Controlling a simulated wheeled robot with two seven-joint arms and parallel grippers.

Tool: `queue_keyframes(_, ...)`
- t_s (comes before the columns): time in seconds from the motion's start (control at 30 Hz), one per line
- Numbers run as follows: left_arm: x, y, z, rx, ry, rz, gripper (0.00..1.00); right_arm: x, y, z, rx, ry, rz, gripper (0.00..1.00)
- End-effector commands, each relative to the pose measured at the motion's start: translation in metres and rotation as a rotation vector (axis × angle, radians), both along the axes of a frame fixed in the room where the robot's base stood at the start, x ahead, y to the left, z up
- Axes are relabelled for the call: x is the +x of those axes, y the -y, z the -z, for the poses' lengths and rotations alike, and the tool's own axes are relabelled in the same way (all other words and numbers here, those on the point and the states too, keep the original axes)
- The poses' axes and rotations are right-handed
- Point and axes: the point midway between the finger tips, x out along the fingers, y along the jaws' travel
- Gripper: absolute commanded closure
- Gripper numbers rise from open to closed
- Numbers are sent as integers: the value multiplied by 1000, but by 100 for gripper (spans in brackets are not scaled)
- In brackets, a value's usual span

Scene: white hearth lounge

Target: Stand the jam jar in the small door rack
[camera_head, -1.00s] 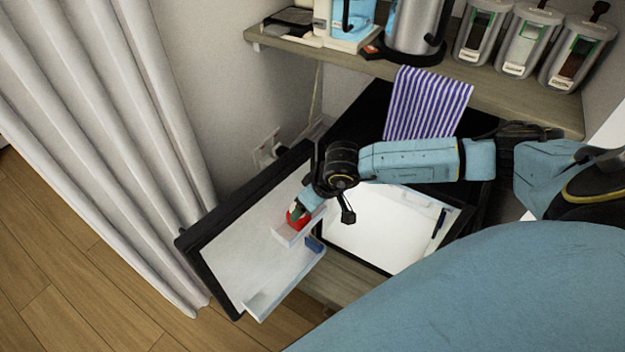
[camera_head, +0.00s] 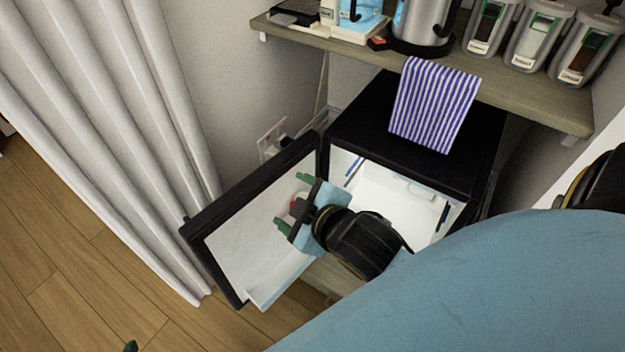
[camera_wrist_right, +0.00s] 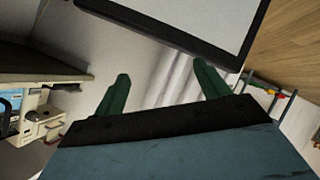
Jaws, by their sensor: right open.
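The jam jar shows only as a bit of red (camera_head: 293,208) at the fridge door (camera_head: 238,243), between the fingers of my right gripper (camera_head: 291,199) in the picture. My right gripper is open, and the wrist view shows its two green fingers (camera_wrist_right: 162,87) spread with nothing between them. The gripper covers the small door rack and most of the jar in the head view, so I cannot tell how the jar stands. The wrist view does not show the jar. A green tip at the bottom edge (camera_head: 130,346) looks like my left gripper.
The open fridge (camera_head: 385,197) stands right of the door, with a striped towel (camera_head: 433,104) on top. A shelf (camera_head: 530,88) with a kettle (camera_head: 423,25) and canisters overhangs it. A lower door rack (camera_head: 278,285) sits below. A curtain (camera_head: 120,130) hangs at left.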

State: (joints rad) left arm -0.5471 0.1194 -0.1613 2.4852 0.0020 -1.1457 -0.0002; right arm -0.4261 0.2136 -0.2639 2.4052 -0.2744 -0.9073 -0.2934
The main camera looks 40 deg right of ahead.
Motion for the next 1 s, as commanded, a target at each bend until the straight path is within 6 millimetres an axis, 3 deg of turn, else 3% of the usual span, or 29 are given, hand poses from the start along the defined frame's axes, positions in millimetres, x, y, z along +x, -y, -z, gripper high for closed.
queue_keyframes(0.1, 0, 0, 0, 0, 0, 0, 33, -36, 0, 25, 300, -207, 149, 26)
queue_keyframes(0.27, 0, 0, 0, -1, 0, 1, 33, -60, -4, 37, 474, -338, 243, 26)
queue_keyframes(0.73, 3, 1, 6, 4, -31, 2, 33, -58, -5, 44, 480, -377, 259, 26)
queue_keyframes(0.87, 6, 1, 25, 17, -93, 1, 33, -55, -5, 63, 459, -436, 277, 26)
queue_keyframes(1.0, -1, -1, 56, 35, -180, 0, 33, -62, -3, 94, 432, -517, 301, 26)
